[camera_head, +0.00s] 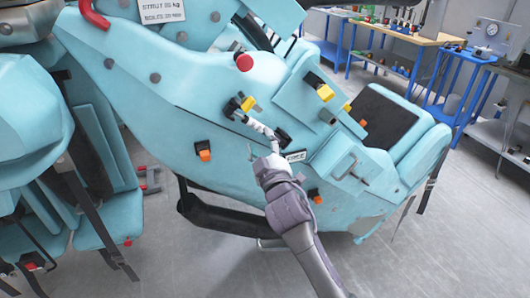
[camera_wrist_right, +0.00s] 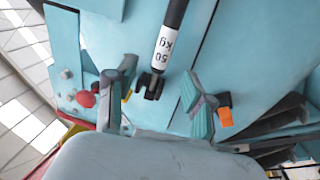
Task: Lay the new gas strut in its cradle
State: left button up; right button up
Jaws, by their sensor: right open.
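The gas strut (camera_head: 257,126), with a white section, lies slanted along the side of the teal car between a black bracket with a yellow tab (camera_head: 248,104) and a dark fitting (camera_head: 284,138). In the head view the right gripper (camera_head: 272,146) is close to the strut's lower end. Whether the ends are fully seated is unclear. My left gripper is not seen.
The teal car (camera_head: 190,75) carries a red knob (camera_head: 245,62), orange tabs (camera_head: 204,152) and more yellow tabs (camera_head: 326,92). A padded seat (camera_head: 382,118) is to the right. Workbenches (camera_head: 400,32) stand behind. The grey floor at lower right is clear.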

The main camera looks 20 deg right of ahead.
jog(key=s, duration=0.4)
jog(key=shift+a+f, duration=0.15)
jog(key=shift+f, duration=0.1)
notch_tip(320, 180, down, 24)
jog(key=s+g+y, duration=0.1)
jog(key=g, duration=0.4)
jog(key=s+f+m+g, duration=0.1)
jog(key=s+f+g, duration=0.2)
jog(key=s+f, duration=0.55)
jog(key=s+f+m+g, duration=0.2)
jog(key=s+f, duration=0.2)
jog(key=f, duration=1)
jog(key=s+d+f+m+g, duration=0.1)
jog(key=s+f+g, duration=0.2)
jog(key=s+f, duration=0.4)
jog(key=s+d+f+m+g, duration=0.1)
jog(key=s+f, duration=0.5)
jog(key=s, duration=1.2)
jog(key=s+d+f+m+g, duration=0.1)
jog(key=s+f+g, duration=0.3)
jog(key=s, duration=0.9)
notch_tip(320, 180, down, 4)
jog(key=shift+s+d+r+m+g, duration=0.2)
jog(key=shift+d+m+g, duration=0.1)
jog(key=shift+d, duration=0.55)
